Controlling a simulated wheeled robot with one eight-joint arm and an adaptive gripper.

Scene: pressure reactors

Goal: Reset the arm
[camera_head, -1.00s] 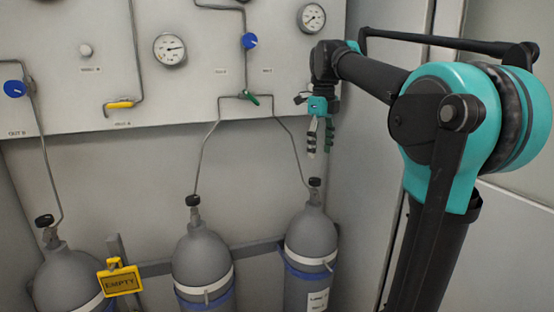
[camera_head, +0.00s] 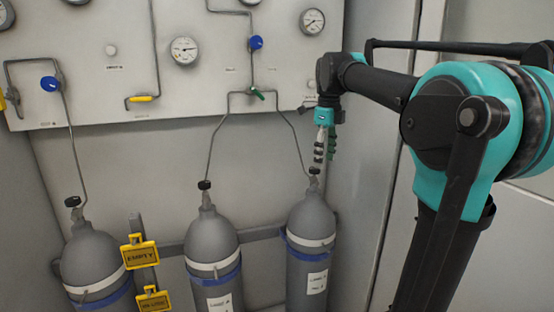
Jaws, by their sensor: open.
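My arm comes in from the right side of the head view, with teal and black links and its elbow near the right edge. My gripper (camera_head: 325,155) hangs fingers-down at the end of it, in front of the lower right part of the wall panel. Its dark and pale fingers are open, and I see nothing held between them. The fingertips are just above the valve knob of the right gas cylinder (camera_head: 312,222) in the picture. I cannot tell the depth gap between them.
A middle cylinder (camera_head: 212,248) and a left cylinder (camera_head: 92,258) stand along the wall. Yellow tags (camera_head: 140,252) hang between them. A cabinet wall is close on the right.

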